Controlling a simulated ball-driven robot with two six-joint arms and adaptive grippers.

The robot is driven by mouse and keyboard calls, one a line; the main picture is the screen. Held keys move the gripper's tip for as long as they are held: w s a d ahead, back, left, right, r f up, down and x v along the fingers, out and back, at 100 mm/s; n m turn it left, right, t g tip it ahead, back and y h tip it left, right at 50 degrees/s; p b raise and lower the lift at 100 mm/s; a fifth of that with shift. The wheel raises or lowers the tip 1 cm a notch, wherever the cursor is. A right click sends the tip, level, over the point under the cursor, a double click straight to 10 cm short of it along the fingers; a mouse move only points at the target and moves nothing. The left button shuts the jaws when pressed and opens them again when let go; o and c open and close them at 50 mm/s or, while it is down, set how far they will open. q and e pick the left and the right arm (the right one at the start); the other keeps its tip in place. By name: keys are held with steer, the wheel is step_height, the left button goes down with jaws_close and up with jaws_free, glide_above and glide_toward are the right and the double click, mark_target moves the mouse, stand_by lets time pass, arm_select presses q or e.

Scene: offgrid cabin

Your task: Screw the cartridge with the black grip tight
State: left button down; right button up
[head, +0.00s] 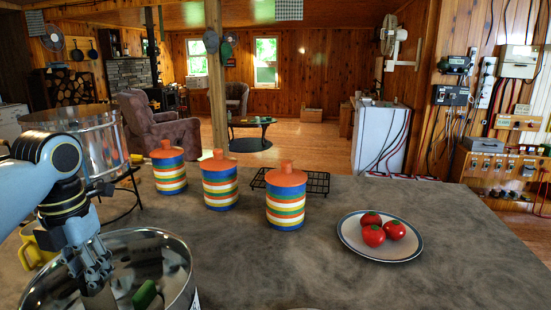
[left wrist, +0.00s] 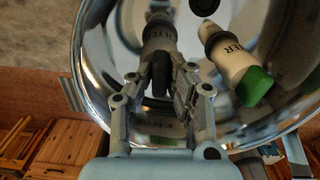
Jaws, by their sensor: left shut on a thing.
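In the left wrist view, the cartridge with the black grip (left wrist: 158,37) stands in a shiny metal vessel (left wrist: 90,52), its lettered body partly visible. My left gripper (left wrist: 166,78) is shut on its dark grip, which the fingers partly hide. A second, pale cartridge with a green grip (left wrist: 254,87) is to the right, apart from the fingers. In the head view, my left gripper (head: 97,280) reaches down into the round metal vessel (head: 184,255) at the lower left. The green grip also shows there (head: 145,295). How far the black-grip cartridge is screwed in cannot be told. My right gripper is not in view.
A large metal vessel (head: 98,140) on a stand and a yellow mug (head: 36,252) are close to my left arm. Striped jars (head: 286,205) stand behind, by a black rack (head: 318,183). A plate (head: 355,243) of tomatoes is at right. The counter's middle is clear.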

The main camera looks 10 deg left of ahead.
arm_select(q)
steer(key=c, duration=1.2)
jaws_free()
